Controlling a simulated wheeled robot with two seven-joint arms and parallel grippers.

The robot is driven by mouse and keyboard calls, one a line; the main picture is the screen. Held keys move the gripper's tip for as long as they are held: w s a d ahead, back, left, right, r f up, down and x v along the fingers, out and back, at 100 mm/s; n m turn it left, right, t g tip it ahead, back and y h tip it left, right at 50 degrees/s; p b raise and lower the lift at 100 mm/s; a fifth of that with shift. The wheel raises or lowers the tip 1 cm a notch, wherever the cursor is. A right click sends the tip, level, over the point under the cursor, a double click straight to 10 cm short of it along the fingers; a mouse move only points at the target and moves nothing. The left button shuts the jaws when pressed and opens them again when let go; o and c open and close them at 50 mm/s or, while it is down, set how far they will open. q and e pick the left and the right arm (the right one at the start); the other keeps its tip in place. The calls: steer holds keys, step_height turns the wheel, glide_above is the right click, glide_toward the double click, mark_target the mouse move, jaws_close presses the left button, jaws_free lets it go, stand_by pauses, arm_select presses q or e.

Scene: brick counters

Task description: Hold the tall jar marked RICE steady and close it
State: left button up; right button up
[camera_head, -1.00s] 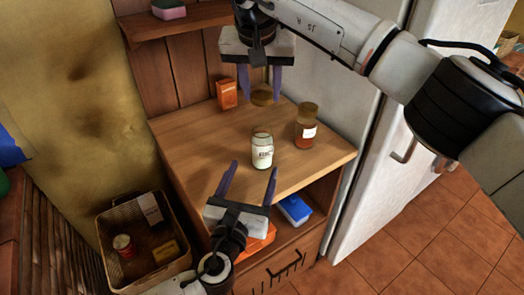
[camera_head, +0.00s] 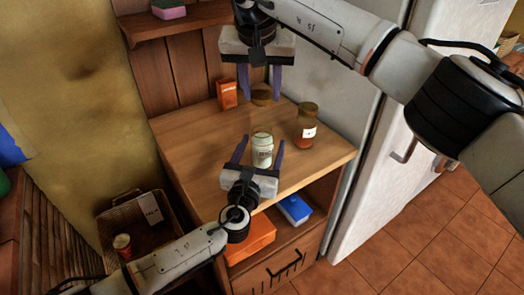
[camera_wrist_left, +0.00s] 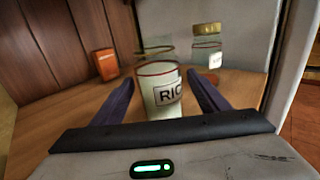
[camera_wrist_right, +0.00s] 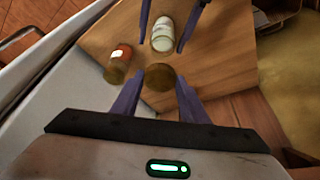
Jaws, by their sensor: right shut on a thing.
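The tall glass RICE jar (camera_head: 262,157) stands upright and open-topped on the wooden counter, white contents inside. Its label shows in the left wrist view (camera_wrist_left: 167,95). My left gripper (camera_head: 262,141) is open, with one finger on each side of the jar; the left wrist view shows small gaps, so I see no firm grip. My right gripper (camera_head: 261,90) points down above the back of the counter. It is shut on a round brown-gold lid (camera_head: 262,98), which also shows between its fingertips in the right wrist view (camera_wrist_right: 160,77). The lid is apart from the jar, behind and above it.
A lidded jar with orange-red contents (camera_head: 306,130) stands to the right of the RICE jar. An orange box (camera_head: 227,94) stands at the back left. A blue box (camera_head: 294,209) and orange box (camera_head: 250,240) lie below. The counter's left part is clear.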

arm_select(q)
steer(key=c, duration=1.5)
arm_select(e)
glide_above(262, 126)
steer(key=s, duration=0.1)
steer(key=shift+a+f, duration=0.1)
steer(key=shift+f, duration=2.4)
steer(key=shift+f, duration=0.1)
steer(key=shift+f, duration=0.8)
steer(key=shift+s+f, duration=0.1)
steer(key=shift+f, duration=0.45)
arm_select(q)
jaws_close()
arm_select(e)
steer(key=shift+a+m+h, duration=0.15)
steer(key=shift+m+h, duration=0.45)
steer(key=shift+m, duration=1.1)
